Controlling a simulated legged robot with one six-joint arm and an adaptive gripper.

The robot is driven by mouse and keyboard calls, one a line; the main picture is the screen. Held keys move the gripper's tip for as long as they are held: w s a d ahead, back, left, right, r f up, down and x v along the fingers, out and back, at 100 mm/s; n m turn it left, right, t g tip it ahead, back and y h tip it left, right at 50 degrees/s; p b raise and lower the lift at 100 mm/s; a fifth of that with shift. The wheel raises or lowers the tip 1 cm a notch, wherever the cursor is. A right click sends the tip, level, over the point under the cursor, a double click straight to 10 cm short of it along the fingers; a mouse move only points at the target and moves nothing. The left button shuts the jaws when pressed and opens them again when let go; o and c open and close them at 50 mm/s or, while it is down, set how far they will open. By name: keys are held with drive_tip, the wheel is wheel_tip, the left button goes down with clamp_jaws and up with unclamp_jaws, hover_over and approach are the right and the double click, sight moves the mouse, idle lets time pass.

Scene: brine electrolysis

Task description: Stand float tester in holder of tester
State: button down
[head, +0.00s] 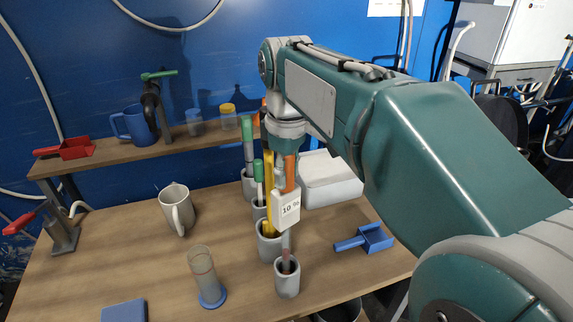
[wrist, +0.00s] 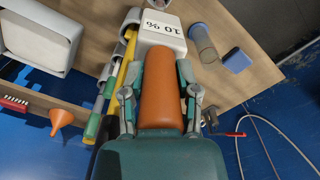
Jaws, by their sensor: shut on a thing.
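The float tester has an orange handle (wrist: 161,88) and a white block marked "10 %" (head: 286,208). My gripper (wrist: 160,82) is shut on the orange handle, one finger on each side. The tester hangs upright, handle up, above the front grey cup (head: 288,282), which looks like its holder. A narrow stem (head: 286,240) runs down from the block to the cup's mouth. A reddish part shows at that mouth. I cannot tell how deep the stem reaches. In the head view my arm hides most of the gripper.
Grey cups with a yellow-handled tool (head: 268,185) and green-handled tools (head: 247,135) stand in a row behind. A grey mug (head: 178,208), a clear cylinder (head: 203,270) and a blue block (head: 124,311) are left. A blue scoop (head: 372,239) lies right, a white tub (head: 330,185) behind.

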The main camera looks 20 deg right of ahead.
drive_tip(key=shift+f, duration=1.65)
drive_tip(key=shift+c, duration=1.3)
unclamp_jaws()
wheel_tip(320, 180, up, 12)
drive_tip(key=shift+f, duration=0.1)
